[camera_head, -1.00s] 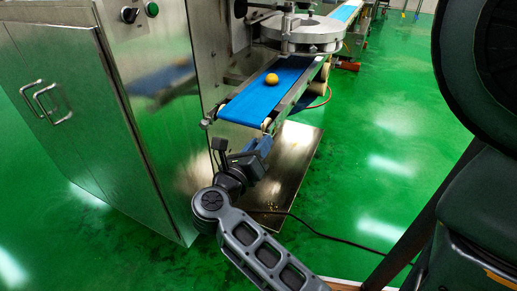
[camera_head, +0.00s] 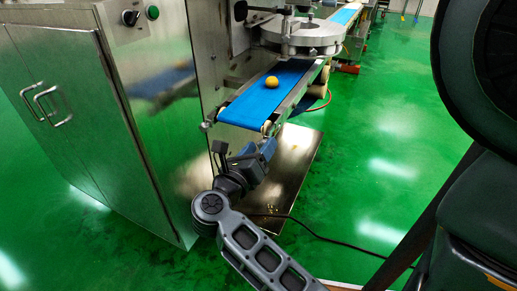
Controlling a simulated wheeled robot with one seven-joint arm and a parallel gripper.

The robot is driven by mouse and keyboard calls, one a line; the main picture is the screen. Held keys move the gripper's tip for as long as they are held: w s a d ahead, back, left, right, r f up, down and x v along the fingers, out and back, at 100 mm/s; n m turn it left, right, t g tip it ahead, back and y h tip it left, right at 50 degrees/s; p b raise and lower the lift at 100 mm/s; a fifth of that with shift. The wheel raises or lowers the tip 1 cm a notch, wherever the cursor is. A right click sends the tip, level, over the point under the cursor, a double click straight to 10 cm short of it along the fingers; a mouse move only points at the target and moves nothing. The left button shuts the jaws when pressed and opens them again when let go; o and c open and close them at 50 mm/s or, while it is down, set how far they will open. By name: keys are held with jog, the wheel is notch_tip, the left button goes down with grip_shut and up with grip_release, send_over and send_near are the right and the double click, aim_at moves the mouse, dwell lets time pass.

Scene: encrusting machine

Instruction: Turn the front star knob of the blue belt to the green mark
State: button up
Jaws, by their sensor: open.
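The blue belt (camera_head: 262,101) runs from the round plate of the machine down toward me. An orange-yellow ball (camera_head: 271,81) lies on it. A small knob (camera_head: 268,127) shows at the right front corner of the belt frame; its star shape is too small to make out. My gripper (camera_head: 268,147) is just below and in front of that corner, pointing up toward it. Its jaws are open, and nothing is seen between them. I cannot tell whether they touch the knob. The green mark is not visible at this size.
A steel cabinet (camera_head: 75,110) with a black switch (camera_head: 130,17) and a green button (camera_head: 152,12) stands at left. A steel base plate (camera_head: 290,170) lies under the belt. A black cable (camera_head: 325,237) crosses the green floor. Free floor lies to the right.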

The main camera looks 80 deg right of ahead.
jog(key=v, duration=0.7)
jog(key=shift+a, duration=0.4)
jog(key=s+a+r+n+t+y+p, duration=0.25)
jog(key=a+r+n+t, duration=0.5)
jog(key=n+t, duration=0.55)
jog(key=s+a+r+n+t+y+p, duration=0.15)
jog(key=a+r+n+t+p, duration=0.45)
jog(key=n, duration=1.1)
jog(key=s+a+n+y+p, duration=0.1)
jog(key=s+a+n+y, duration=0.3)
jog(key=n, duration=0.6)
jog(key=s+a+f+n+y+p, duration=0.1)
jog(key=s+a+n+y, duration=0.3)
jog(key=n+y, duration=0.5)
jog(key=shift+s+a+f+n, duration=0.25)
jog(key=shift+a+n, duration=0.15)
jog(key=shift+n, duration=0.5)
jog(key=shift+d, duration=0.1)
